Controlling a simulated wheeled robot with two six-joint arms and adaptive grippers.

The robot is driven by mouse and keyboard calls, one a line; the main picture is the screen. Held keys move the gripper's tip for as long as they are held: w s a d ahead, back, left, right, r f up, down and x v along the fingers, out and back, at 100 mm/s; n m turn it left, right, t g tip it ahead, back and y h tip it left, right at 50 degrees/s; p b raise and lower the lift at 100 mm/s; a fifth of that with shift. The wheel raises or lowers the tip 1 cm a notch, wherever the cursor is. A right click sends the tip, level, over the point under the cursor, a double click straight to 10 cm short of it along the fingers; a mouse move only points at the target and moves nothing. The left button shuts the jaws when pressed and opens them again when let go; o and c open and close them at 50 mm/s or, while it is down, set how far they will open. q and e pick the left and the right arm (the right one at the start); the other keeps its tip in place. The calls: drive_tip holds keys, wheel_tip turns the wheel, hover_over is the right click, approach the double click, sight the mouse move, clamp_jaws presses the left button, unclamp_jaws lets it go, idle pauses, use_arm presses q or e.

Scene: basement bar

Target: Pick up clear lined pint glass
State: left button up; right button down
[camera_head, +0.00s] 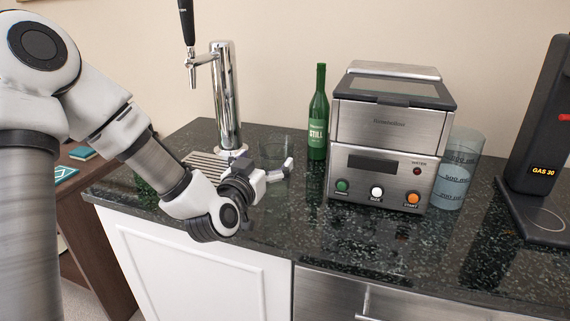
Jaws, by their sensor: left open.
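A clear glass (272,148), seemingly the pint glass, stands on the dark counter to the right of the tap's drip tray. Its lines are too faint to make out. My left gripper (267,167) is open at this glass, with one finger on its right side and the other toward its left. The gripper hides the lower part of the glass, and I cannot tell whether the fingers touch it. My right gripper is not in view.
A chrome beer tap (228,105) stands behind my left gripper. A green bottle (318,125), a steel machine with buttons (390,140), a bluish marked beaker (456,175) and a black device (541,150) stand to the right. The counter's front right (400,240) is clear.

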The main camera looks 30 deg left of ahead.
sight(282, 136)
use_arm(q)
drive_tip(key=shift+w+a+r, duration=0.1)
drive_tip(key=shift+w+r, duration=0.1)
drive_tip(key=shift+w, duration=0.2)
drive_tip(key=shift+w+a+r, duration=0.1)
drive_tip(key=shift+w+r, duration=0.05)
drive_tip(key=shift+w, duration=0.25)
drive_tip(key=p+x, duration=0.1)
drive_tip(key=x, duration=0.4)
drive_tip(key=shift+w, duration=0.1)
drive_tip(key=c, duration=0.4)
drive_tip(key=shift+r, duration=0.1)
drive_tip(key=c, duration=1.3)
